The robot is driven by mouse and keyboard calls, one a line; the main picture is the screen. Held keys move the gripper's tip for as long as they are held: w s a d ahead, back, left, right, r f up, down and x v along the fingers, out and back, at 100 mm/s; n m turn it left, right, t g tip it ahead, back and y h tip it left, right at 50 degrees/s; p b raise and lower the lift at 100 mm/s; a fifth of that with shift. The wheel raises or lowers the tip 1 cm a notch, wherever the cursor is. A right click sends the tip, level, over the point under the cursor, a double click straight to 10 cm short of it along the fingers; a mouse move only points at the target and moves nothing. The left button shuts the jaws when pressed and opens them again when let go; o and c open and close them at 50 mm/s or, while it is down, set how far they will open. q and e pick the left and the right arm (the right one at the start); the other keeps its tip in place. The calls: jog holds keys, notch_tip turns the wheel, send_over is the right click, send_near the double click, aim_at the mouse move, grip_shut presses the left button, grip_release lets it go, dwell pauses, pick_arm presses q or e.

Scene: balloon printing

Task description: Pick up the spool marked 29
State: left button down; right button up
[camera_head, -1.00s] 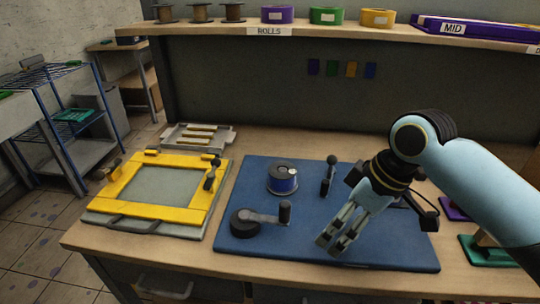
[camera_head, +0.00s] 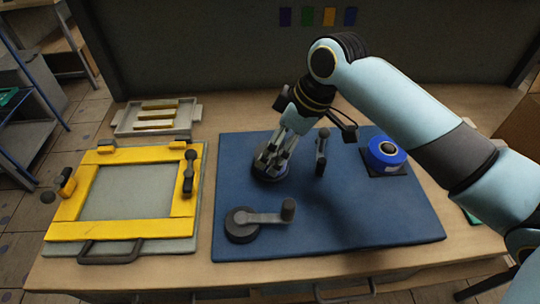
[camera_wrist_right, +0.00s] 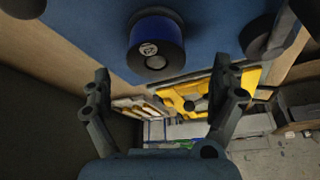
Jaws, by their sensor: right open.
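A dark blue spool (camera_head: 272,179) stands upright on the blue mat (camera_head: 340,222), mostly hidden behind my right gripper in the head view. In the right wrist view the spool (camera_wrist_right: 155,40) shows ahead of the fingers, with a small round label (camera_wrist_right: 149,49) whose number I cannot read surely. My right gripper (camera_head: 270,160) is over the spool, fingers pointing down; in the wrist view its two fingers (camera_wrist_right: 166,95) are apart and nothing is between them. My left gripper is out of view.
A brighter blue roll (camera_head: 386,153) lies on a dark pad at the mat's right. A crank handle (camera_head: 258,219) and a small upright lever (camera_head: 321,152) stand near the spool. A yellow frame (camera_head: 70,212) and a grey tray (camera_head: 122,125) lie to the left.

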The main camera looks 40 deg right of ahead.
aim_at(271, 159)
jog(key=x, duration=0.3)
jog(key=shift+w+d+f, duration=0.1)
jog(key=shift+w+f, duration=0.15)
jog(key=shift+f, duration=0.1)
jog(key=shift+w+f, duration=0.1)
jog(key=shift+f, duration=0.15)
jog(key=shift+c, duration=1.4)
jog(key=c, duration=0.9)
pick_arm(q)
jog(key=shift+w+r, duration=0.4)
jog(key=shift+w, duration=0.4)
pick_arm(e)
jog(key=shift+c, duration=0.4)
